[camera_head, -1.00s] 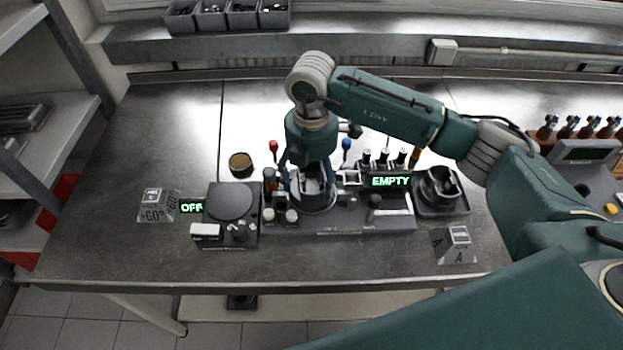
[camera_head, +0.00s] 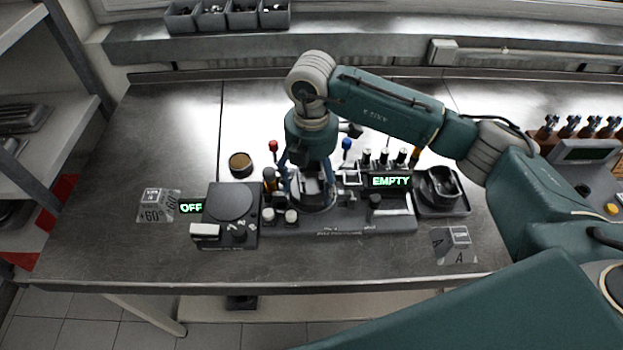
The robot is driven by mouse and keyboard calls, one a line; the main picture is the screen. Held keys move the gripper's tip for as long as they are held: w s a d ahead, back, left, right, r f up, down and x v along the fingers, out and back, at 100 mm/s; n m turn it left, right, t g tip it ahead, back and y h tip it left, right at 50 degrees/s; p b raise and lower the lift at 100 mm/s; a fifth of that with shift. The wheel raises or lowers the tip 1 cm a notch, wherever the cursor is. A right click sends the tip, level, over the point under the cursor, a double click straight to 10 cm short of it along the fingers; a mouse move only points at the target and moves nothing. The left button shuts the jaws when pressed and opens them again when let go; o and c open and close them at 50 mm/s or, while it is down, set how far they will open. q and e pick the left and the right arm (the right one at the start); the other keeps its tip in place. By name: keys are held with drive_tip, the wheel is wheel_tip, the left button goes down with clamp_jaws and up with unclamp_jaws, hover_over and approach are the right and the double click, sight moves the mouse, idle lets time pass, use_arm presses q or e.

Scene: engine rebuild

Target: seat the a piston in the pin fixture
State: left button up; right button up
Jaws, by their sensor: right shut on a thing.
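My right gripper (camera_head: 310,182) points down over the left part of the pin fixture (camera_head: 345,222), a dark base on the bench. It is shut on a grey metal piston (camera_head: 312,187), which sits low between the fingers at the fixture's round nest. The fingers partly hide the piston, and I cannot tell whether it rests fully in the nest. A green sign reading EMPTY (camera_head: 391,182) stands at the fixture's right part. My left gripper is not in view.
A dark unit with a round plate (camera_head: 230,203) and an OFF sign (camera_head: 191,208) stands left of the fixture. A tray with a dark round part (camera_head: 440,187) is at its right. The bench's left side is clear.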

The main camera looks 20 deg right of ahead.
drive_tip(key=shift+f+b, duration=0.55)
drive_tip(key=shift+f, duration=0.15)
idle(0.4)
idle(0.3)
drive_tip(key=o, duration=1.6)
drive_tip(key=shift+o, duration=0.6)
drive_tip(key=shift+r, duration=0.1)
drive_tip(key=shift+r+p, duration=1.9)
drive_tip(key=shift+r, duration=1.15)
drive_tip(key=shift+s+f, duration=0.1)
